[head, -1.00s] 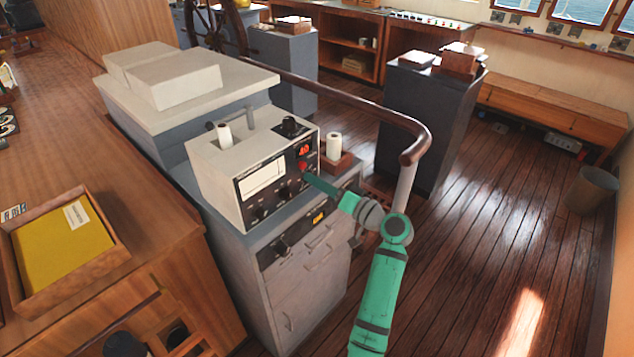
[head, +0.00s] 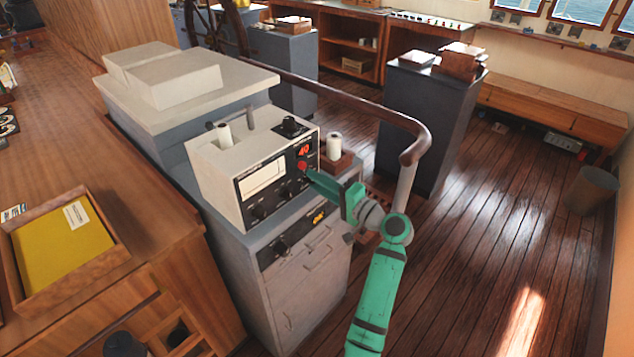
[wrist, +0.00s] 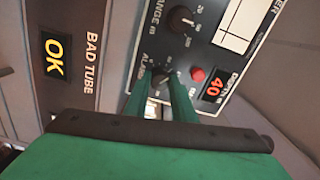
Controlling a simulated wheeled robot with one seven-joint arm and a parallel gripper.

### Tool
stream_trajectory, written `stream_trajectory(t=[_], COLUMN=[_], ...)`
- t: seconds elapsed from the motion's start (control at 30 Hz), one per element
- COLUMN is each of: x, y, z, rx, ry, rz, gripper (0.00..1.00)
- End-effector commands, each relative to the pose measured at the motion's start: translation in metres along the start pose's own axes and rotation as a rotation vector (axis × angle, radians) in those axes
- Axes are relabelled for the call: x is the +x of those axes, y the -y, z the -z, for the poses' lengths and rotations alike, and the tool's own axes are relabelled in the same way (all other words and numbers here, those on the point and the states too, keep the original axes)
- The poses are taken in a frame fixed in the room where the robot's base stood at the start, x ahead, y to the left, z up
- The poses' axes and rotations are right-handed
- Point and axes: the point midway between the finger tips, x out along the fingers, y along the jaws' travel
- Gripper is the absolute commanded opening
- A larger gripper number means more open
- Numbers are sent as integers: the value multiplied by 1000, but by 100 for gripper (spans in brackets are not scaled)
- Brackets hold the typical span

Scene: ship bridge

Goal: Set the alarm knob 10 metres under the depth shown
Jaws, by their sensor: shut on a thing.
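The grey depth instrument (head: 215,165) stands on a grey cabinet, with a black front panel. Its red depth display reads 40 in the wrist view (wrist: 212,88); it also shows in the head view (head: 304,149). The alarm knob (wrist: 161,80) is a small dark knob beside the partly covered "ALARM" lettering. My gripper (wrist: 165,84) has its two green fingers shut on this knob, one on each side. In the head view my gripper (head: 309,174) reaches the panel's lower right and hides the knob. The knob's pointer and exact setting cannot be read.
A red button (wrist: 197,74) sits close beside the fingers, with the range knob (wrist: 181,19) farther off. A lit "OK" display (wrist: 55,58) is on the lower panel by "BAD TUBE". A wooden handrail (head: 350,95) curves behind my arm.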

Motion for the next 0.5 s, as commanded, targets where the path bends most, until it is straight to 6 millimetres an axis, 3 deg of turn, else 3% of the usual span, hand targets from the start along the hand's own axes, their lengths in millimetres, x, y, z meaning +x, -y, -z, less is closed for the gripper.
stream_trajectory(t=[0.4,0.43,0.5], x=[0,0,0], y=[1,1,1], z=[1,1,1], rx=[4,4,4], ry=[-4,-3,-3], rz=[1,1,1], gripper=[1,30,42])
